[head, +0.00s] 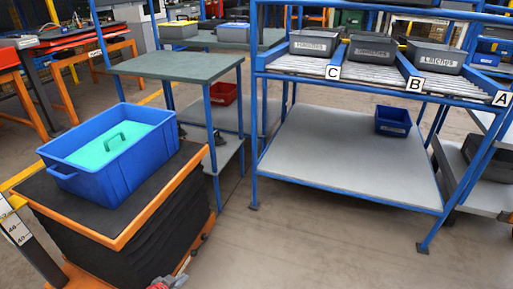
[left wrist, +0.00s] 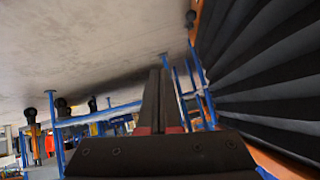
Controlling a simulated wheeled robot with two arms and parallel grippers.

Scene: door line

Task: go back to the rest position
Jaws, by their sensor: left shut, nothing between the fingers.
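My left gripper (head: 167,283) shows only as a small grey and red piece at the bottom edge of the head view, just beside the lift cart. In the left wrist view my left gripper (left wrist: 159,72) is shut, its dark fingers together with nothing between them. The cart's black bellows (left wrist: 265,75) fill the right side of that view, apart from the fingers. My right gripper is in neither view.
A blue crate (head: 88,186) with a turquoise handled piece (head: 113,145) stands on the lift cart (head: 128,238). A blue rack (head: 345,150) holds grey bins (head: 372,48) in lanes C, B and A. A green-topped table (head: 175,66) stands behind. The floor (head: 310,240) ahead is clear.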

